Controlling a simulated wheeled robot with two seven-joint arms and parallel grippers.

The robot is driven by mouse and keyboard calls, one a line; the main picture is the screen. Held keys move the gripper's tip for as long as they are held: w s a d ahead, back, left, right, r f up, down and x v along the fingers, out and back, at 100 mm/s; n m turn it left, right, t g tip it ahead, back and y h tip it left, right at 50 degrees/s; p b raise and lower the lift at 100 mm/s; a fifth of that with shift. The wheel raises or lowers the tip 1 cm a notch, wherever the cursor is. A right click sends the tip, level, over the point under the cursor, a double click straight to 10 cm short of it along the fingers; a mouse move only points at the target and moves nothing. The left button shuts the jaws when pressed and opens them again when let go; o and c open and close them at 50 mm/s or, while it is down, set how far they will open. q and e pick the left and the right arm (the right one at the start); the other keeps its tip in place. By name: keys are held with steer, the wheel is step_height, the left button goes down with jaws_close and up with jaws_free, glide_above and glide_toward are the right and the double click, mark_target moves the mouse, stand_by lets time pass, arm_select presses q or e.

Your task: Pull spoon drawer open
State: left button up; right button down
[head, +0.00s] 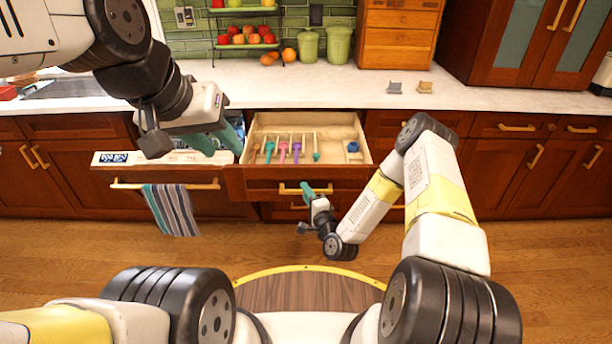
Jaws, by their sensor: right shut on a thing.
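The spoon drawer (262,122) is pulled out from the counter in the head view. Colored spoons (283,150) lie in a row inside it, with a small blue item (353,147) at the right. My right gripper (308,188) is at the drawer's front and shut on its gold handle (290,191). My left gripper (222,143) hangs over the left, beside the drawer's left wall and above the dishwasher door, with its teal fingers apart. I see nothing between them.
The dishwasher door (120,158) at left is partly open, with a striped towel (172,210) on its bar. The white counter (290,90) runs behind, with a fruit rack (245,38), green canisters (338,45) and two small blocks. The wooden floor in front is clear.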

steer(key=c, duration=1.4)
jaws_free()
steer(key=v, duration=0.7)
steer(key=shift+s, duration=0.4)
steer(key=shift+s+d, duration=0.1)
steer(key=shift+d, duration=0.1)
